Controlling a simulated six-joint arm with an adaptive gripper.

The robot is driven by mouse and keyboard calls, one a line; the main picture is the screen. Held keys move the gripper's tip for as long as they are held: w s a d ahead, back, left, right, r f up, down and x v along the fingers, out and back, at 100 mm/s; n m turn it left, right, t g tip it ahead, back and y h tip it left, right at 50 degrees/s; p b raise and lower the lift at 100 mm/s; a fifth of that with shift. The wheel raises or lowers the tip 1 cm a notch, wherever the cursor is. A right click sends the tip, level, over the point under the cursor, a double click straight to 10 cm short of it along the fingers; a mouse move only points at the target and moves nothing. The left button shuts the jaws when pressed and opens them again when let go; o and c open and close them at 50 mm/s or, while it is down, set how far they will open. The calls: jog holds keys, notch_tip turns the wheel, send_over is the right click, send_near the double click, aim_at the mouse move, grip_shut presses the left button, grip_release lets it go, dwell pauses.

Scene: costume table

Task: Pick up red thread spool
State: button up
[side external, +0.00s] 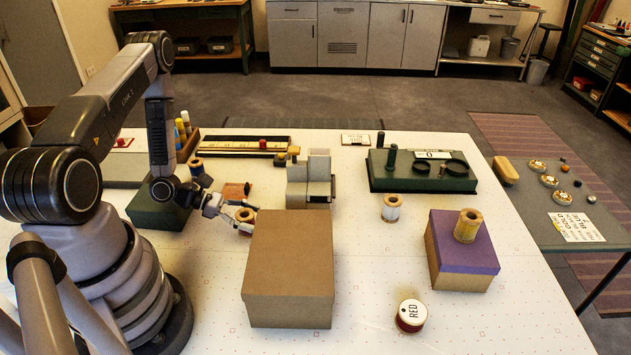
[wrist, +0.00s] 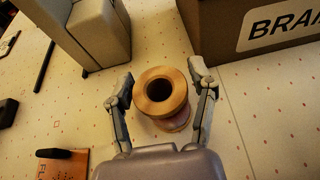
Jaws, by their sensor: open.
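A spool with a white top marked "RED" and dark red thread below it (side external: 411,315) stands upright at the front of the table, right of the cardboard box. My gripper (side external: 236,220) is low over the table behind the left side of that box, well away from the "RED" spool. In the wrist view my gripper (wrist: 160,96) is open, with its fingers on either side of a wooden-topped spool (wrist: 162,93). Its thread looks pinkish, mostly hidden under the rim. This spool also shows beside the gripper in the side view (side external: 245,214). I cannot tell whether the fingers touch it.
The cardboard box (side external: 288,270) stands close to my gripper; its label reads "BRAI" in the wrist view. A grey machine (side external: 310,180) is behind. A white spool (side external: 391,210) and a purple-lidded box (side external: 465,258) with a yellow spool (side external: 467,226) stand right.

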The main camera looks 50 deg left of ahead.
jog(key=shift+w+d+f, duration=0.2)
jog(key=shift+w+d, duration=0.2)
grip_shut()
